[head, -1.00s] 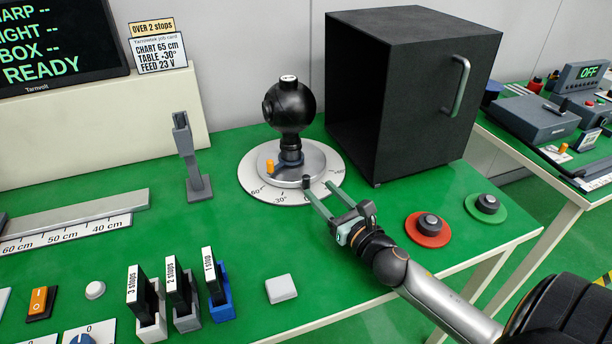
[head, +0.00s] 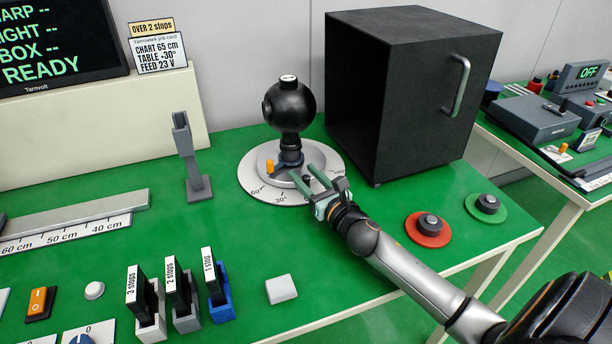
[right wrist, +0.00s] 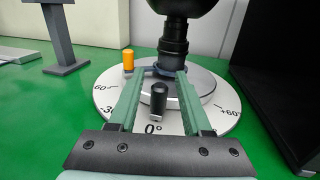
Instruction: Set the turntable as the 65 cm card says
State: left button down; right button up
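The turntable (head: 322,160) is a silver disc on a white dial plate (head: 256,190) with degree marks. A black ball-shaped camera (head: 290,105) stands on it. An orange peg (right wrist: 128,60) sits at the disc's left, on a blue-grey arm. A short black peg (right wrist: 158,98) stands at the 0° mark. My right gripper (head: 301,174) is open, its green fingers over the dial's front. In the right wrist view, the fingers (right wrist: 163,76) lie either side of the black peg, with gaps. The job card (head: 159,52) reads chart 65 cm, table 30°; the sign is hard to read. My left gripper is out of view.
A black box (head: 415,95) with a handle stands right of the turntable. A grey stand (head: 190,160) is at its left. Red (head: 428,230) and green (head: 487,207) round bases with black knobs lie at right. Several labelled stop holders (head: 180,300) stand in front.

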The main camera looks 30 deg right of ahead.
grip_shut()
dwell(1.2)
